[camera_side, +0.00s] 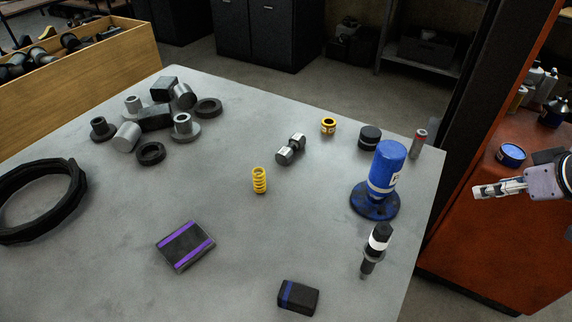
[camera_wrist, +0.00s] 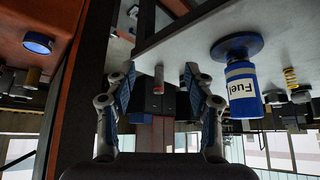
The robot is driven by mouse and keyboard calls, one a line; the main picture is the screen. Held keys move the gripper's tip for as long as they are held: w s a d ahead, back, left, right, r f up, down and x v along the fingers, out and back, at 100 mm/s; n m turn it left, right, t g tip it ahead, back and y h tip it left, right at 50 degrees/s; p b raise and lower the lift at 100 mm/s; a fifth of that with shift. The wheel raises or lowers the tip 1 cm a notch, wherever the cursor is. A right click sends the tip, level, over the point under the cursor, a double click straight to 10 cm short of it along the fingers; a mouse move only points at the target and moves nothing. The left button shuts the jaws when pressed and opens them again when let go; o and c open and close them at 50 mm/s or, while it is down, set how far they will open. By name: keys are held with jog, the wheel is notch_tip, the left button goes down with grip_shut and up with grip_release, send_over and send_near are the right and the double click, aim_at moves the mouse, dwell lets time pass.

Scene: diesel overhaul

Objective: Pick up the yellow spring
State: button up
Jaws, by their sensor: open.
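The yellow spring (camera_side: 259,181) stands upright near the middle of the grey table in the side view. In the wrist view, which looks upside down, the spring (camera_wrist: 290,78) shows at the right edge, beyond the blue fuel filter. My gripper (camera_side: 482,191) is at the right of the side view, off the table's right edge and far from the spring. In the wrist view my gripper (camera_wrist: 160,82) has its two fingers spread apart with nothing held between them.
The blue fuel filter (camera_side: 387,167) on its blue base stands between my gripper and the spring. A grey-black part (camera_side: 290,149) lies behind the spring. Bare table surrounds the spring.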

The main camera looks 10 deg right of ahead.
jog(key=w+a+r+m+g+y, duration=0.1)
jog(key=w+a+r+m+g, duration=0.1)
jog(key=w+a+r+m, duration=0.4)
jog(key=w+a+r+m+g+y, duration=0.15)
jog(key=w+a+r, duration=0.35)
jog(key=w+a, duration=0.6)
jog(key=m+g, duration=0.4)
jog(key=m, duration=0.4)
send_near(260, 171)
jog(key=a, duration=0.1)
jog(key=shift+w+a+f+h, duration=0.15)
jog(key=shift+w+f+h, duration=0.05)
jog(key=shift+f, duration=0.2)
jog(key=shift+w+a+f+h, duration=0.15)
jog(key=shift+f, duration=0.3)
jog(key=f, duration=0.4)
jog(key=shift+s+a+f, duration=0.1)
jog(key=shift+a+f, duration=0.05)
jog(key=shift+a, duration=0.1)
jog(key=shift+s+a+f, duration=0.1)
jog(key=shift+s+f, duration=0.05)
jog(key=shift+f, duration=1.15)
jog(key=shift+s+a+f, duration=0.1)
jog(key=shift+s+f, duration=0.1)
jog(key=shift+f, duration=1.15)
